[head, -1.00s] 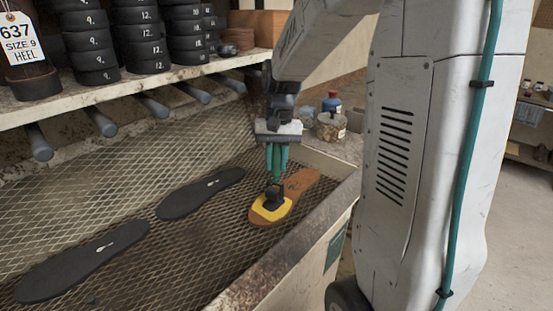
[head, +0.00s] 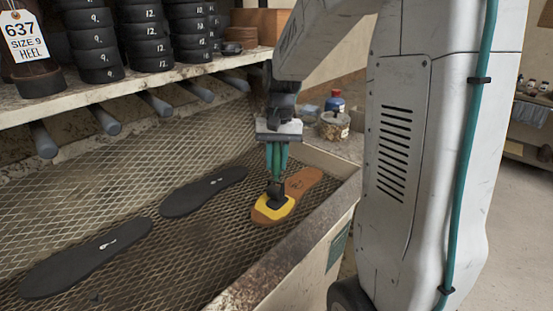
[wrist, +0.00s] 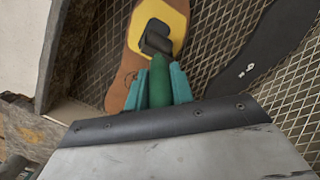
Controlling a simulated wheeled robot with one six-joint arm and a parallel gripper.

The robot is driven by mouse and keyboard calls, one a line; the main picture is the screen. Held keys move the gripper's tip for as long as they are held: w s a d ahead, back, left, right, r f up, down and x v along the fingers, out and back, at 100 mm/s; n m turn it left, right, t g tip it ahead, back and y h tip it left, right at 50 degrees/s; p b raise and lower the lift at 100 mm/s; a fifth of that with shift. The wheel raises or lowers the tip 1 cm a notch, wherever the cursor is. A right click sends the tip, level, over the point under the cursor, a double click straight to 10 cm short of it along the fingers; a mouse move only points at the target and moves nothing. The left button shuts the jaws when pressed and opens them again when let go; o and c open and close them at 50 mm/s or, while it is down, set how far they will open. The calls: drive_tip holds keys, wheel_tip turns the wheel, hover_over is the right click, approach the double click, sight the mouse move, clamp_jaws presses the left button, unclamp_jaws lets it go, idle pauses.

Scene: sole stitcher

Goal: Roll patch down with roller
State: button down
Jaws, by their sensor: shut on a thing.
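A brown sole (head: 304,181) lies on the metal mesh near the tray's right wall, and a yellow patch (head: 263,215) sits on its near end. My gripper (head: 276,170) points down over the sole, its teal fingers shut on the green handle of a roller. The roller's black head (head: 276,193) is at the patch and covers part of it; I cannot tell how firmly it presses. In the wrist view the green handle (wrist: 160,85) stands between the fingers, with the black head over the yellow patch (wrist: 172,18).
Two black soles (head: 85,258) (head: 203,192) lie on the mesh to the left. A shelf above holds stacks of black heels (head: 140,38). A jar (head: 334,125) and a blue bottle (head: 335,101) stand behind the tray's right wall (head: 285,262).

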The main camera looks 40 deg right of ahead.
drive_tip(key=shift+s+d+f, duration=0.1)
drive_tip(key=shift+s+d, duration=0.05)
drive_tip(key=shift+s, duration=0.35)
drive_tip(key=shift+s+d, duration=0.1)
drive_tip(key=shift+s, duration=0.45)
drive_tip(key=shift+w, duration=0.6)
drive_tip(key=shift+w, duration=0.1)
drive_tip(key=shift+w+a, duration=0.25)
drive_tip(key=shift+w, duration=0.2)
